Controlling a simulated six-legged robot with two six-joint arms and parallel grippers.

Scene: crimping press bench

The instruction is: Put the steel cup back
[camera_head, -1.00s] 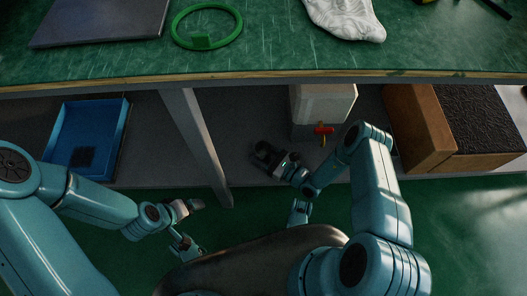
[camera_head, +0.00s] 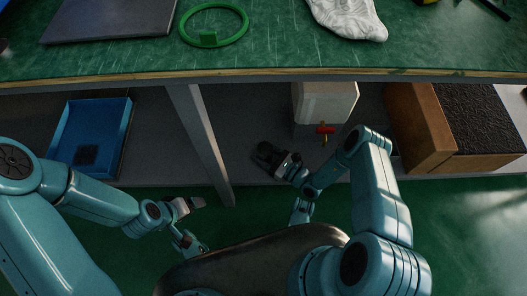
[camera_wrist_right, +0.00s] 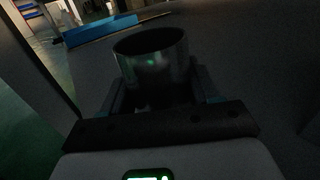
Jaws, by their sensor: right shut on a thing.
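The steel cup (camera_wrist_right: 152,62) stands between the fingers of my right gripper in the right wrist view, its open round rim facing up. My right gripper (camera_wrist_right: 155,95) is shut on its sides. In the head view this gripper (camera_head: 270,158) is over the grey lower shelf, under the bench top and right of a grey leg. The cup is small and dark there, hard to tell from the fingers. I cannot tell whether its base touches the shelf. My left gripper (camera_head: 190,205) is low in front of the shelf at left, away from the cup; its jaw opening is unclear.
The bench leg (camera_head: 200,140) divides the shelf. A blue tray (camera_head: 122,140) lies left of it. A white container (camera_head: 325,102) with a red tap (camera_head: 325,129) stands behind my right gripper, and a brown box (camera_head: 415,125) farther right. A green ring (camera_head: 243,30) lies on the bench top.

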